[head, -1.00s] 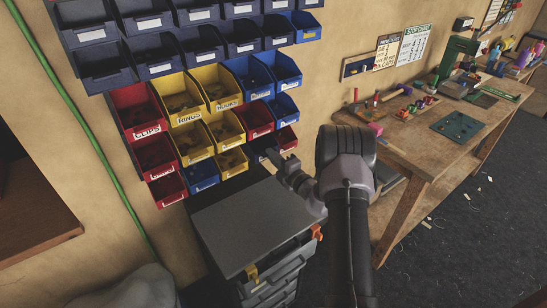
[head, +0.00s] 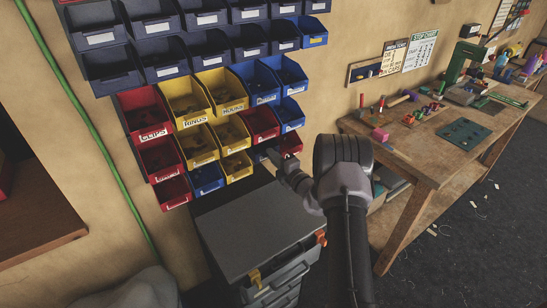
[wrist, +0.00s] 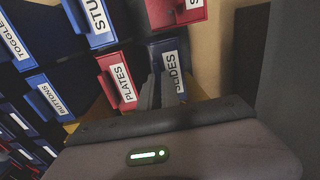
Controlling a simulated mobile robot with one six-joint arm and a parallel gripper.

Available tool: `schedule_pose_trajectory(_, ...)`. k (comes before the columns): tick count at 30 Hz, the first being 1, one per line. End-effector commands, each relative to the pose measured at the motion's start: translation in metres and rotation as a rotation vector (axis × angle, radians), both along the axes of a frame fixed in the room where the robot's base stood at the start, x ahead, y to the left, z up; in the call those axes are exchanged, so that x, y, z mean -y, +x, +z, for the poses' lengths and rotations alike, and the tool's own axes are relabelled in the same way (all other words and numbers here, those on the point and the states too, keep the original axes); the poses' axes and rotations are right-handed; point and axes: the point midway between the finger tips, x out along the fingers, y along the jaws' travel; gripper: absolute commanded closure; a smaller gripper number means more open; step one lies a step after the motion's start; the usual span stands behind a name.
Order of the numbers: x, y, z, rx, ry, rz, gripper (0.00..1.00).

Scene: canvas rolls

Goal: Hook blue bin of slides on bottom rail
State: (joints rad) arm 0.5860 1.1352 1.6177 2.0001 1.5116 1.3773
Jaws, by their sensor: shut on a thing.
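The dark blue bin labelled SLIDES (wrist: 163,50) is in the wrist view, just ahead of my gripper. It also shows small and partly covered in the head view (head: 261,154), in the lowest row of bins, between a yellow bin (head: 237,166) and a red bin (head: 290,143). My gripper (wrist: 165,88) is shut on the front of the blue bin, with a finger on each side. In the head view my gripper (head: 273,158) reaches the bin from the lower right. The bottom rail is hidden behind the bins, and I cannot tell whether the bin's back touches it.
The red PLATES bin (wrist: 118,78) is directly above the blue bin, close to the fingers. A grey-topped drawer cabinet (head: 255,225) stands below the bins. A wooden workbench (head: 425,165) with tools is at the right. Bare wall lies below the lowest row.

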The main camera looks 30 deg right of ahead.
Motion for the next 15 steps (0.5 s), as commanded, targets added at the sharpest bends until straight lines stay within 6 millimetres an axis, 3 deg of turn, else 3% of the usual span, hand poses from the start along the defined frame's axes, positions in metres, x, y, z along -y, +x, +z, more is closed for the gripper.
schedule_pose_trajectory(15, 0.0, 0.0, -0.016, 0.001, 0.0, 0.0, 1.0)
